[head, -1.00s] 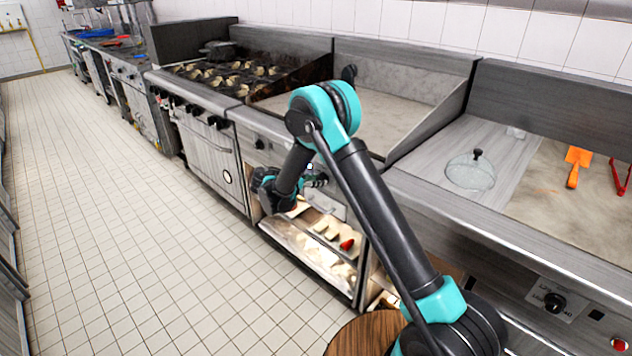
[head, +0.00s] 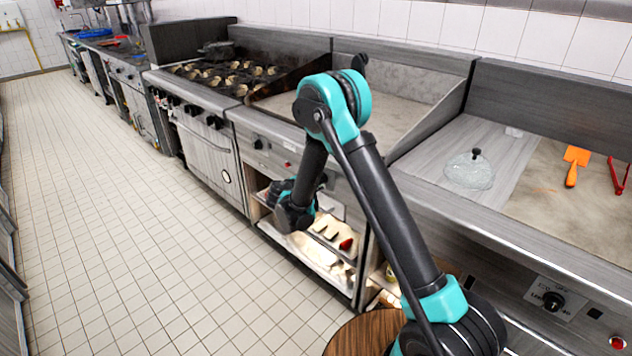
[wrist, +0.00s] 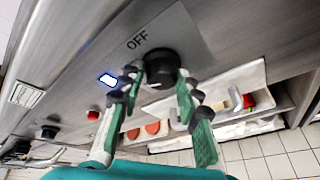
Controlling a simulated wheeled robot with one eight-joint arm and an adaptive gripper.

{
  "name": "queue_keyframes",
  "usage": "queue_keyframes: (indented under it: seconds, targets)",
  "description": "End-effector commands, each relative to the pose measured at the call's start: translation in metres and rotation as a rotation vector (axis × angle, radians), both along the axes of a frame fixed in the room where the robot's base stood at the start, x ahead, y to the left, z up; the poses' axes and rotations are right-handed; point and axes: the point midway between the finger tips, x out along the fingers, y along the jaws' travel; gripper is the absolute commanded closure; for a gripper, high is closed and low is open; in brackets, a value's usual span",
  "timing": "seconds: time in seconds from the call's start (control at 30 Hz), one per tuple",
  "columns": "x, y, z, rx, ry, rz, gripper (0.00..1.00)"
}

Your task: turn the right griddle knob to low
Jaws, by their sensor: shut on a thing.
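In the wrist view, a round black knob (wrist: 162,66) stands out from the griddle's steel front panel, with a printed "OFF" beside it. My gripper (wrist: 161,88) has its two green-and-grey fingers on either side of this knob and is shut on it. A small pale mark shows on the knob's lower edge, but I cannot read its setting for certain. In the head view, my gripper is mostly hidden behind my wrist at the griddle front (head: 272,157). The held knob is hidden there. Another griddle knob (head: 258,144) shows to the left.
Below the panel is an open shelf (head: 325,245) with pale items and a red one. A stove (head: 205,150) stands left. The tiled floor (head: 120,240) in front is clear.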

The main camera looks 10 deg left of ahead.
Motion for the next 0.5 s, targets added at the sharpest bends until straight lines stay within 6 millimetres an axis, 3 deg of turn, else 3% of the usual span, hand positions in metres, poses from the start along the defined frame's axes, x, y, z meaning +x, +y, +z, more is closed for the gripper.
queue_keyframes:
  seconds: [0.03, 0.5]
  targets:
    - [0.0000, -0.0072, -0.0019, 0.019, -0.011, -0.014, 0.95]
    - [-0.0002, -0.0075, -0.0029, 0.112, -0.082, -0.015, 0.95]
